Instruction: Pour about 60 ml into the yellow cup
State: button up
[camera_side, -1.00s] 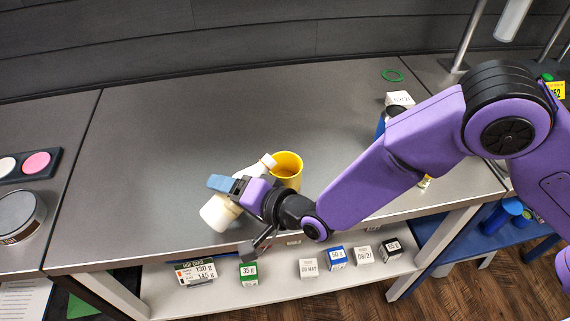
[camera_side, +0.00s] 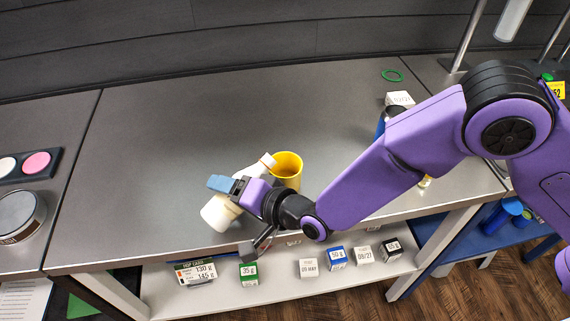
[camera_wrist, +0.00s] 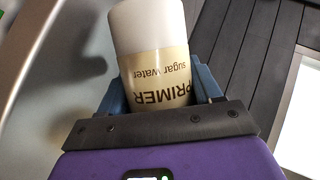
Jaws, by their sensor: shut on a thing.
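The yellow cup (camera_side: 287,169) stands upright on the grey bench, with brownish liquid showing inside. My gripper (camera_side: 233,186) is shut on a white and cream bottle (camera_side: 219,212) with a label reading "PRIMER sugar water". The bottle is tilted, with its narrow neck (camera_side: 266,161) up and to the right, at the cup's left rim. In the wrist view the bottle (camera_wrist: 155,55) sits between the blue fingers of my gripper (camera_wrist: 160,97). The cup is not in the wrist view. I cannot see whether liquid is flowing.
The grey bench (camera_side: 180,130) is clear left of and behind the cup. A green ring (camera_side: 392,75) and a white box (camera_side: 400,99) lie at the back right. A shelf (camera_side: 290,282) below the front edge holds several small labelled boxes. A round tin (camera_side: 18,214) stands far left.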

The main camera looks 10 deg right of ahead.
aim_at(240, 176)
jog(key=shift+w+d+r+n+t+h, duration=0.2)
jog(key=shift+w+d+r+n+h, duration=0.15)
jog(key=shift+n, duration=0.2)
jog(key=shift+w+d+r+n+t+h, duration=0.1)
jog(key=shift+d+r+n+t+h, duration=0.1)
jog(key=shift+d+n+h, duration=0.25)
jog(key=shift+w+d+r+n+h, duration=0.1)
jog(key=shift+r+n+h, duration=0.2)
jog(key=shift+r, duration=0.15)
jog(key=shift+w+d+r+n+h, duration=0.1)
jog(key=shift+r+n+h, duration=0.15)
jog(key=shift+r, duration=0.2)
jog(key=shift+a+f+n+t+h, duration=0.15)
jog(key=shift+f+n+t+h, duration=0.1)
jog(key=shift+f+n+t, duration=0.25)
jog(key=shift+f+n+t+h, duration=0.1)
jog(key=shift+n+t+h, duration=0.4)
jog(key=shift+n+h, duration=0.5)
jog(key=shift+n+t+h+b, duration=0.3)
jog(key=shift+n+t, duration=0.2)
jog(key=shift+n, duration=0.35)
